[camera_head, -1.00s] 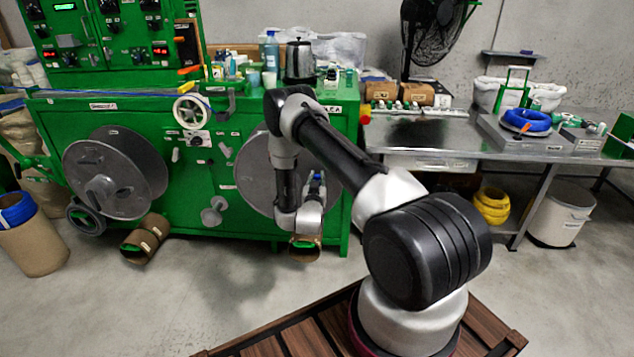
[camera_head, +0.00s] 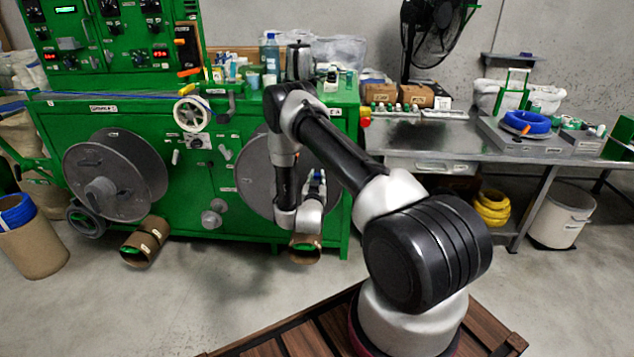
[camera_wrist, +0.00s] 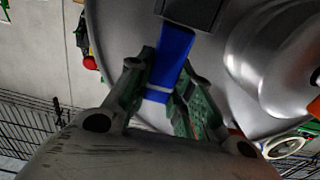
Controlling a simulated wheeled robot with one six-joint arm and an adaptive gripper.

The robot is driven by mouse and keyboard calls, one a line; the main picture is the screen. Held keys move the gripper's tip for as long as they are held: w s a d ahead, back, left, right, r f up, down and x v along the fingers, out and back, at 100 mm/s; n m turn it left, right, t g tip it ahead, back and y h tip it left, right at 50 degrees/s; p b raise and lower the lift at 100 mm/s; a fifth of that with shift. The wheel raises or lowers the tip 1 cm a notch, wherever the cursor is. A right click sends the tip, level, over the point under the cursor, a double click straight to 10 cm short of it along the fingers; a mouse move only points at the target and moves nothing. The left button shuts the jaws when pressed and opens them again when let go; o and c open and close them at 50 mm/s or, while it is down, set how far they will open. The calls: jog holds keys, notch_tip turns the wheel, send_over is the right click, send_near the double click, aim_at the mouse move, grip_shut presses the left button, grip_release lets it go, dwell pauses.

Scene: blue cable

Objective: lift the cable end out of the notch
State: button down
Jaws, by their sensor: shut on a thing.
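My gripper (camera_wrist: 166,92) is shut on a flat-looking blue cable end (camera_wrist: 172,55) in the wrist view, with a green-padded finger on each side. The blue piece runs up from between the fingers to a dark block (camera_wrist: 190,12) on the grey reel face (camera_wrist: 215,95). I cannot tell whether that block holds the notch or whether the cable still sits in it. In the head view my gripper (camera_head: 316,182) points upward in front of the right grey reel (camera_head: 258,185) of the green machine. A little blue shows there. My arm hides part of this reel.
A second grey reel (camera_head: 115,175) is on the machine's left. A cardboard tube (camera_head: 306,250) is just below my gripper; another (camera_head: 145,242) lies on the floor. A metal table (camera_head: 440,135) with a blue coil (camera_head: 527,122) stands right. The floor in front is mostly clear.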

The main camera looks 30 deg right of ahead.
jog(key=shift+r, duration=2.35)
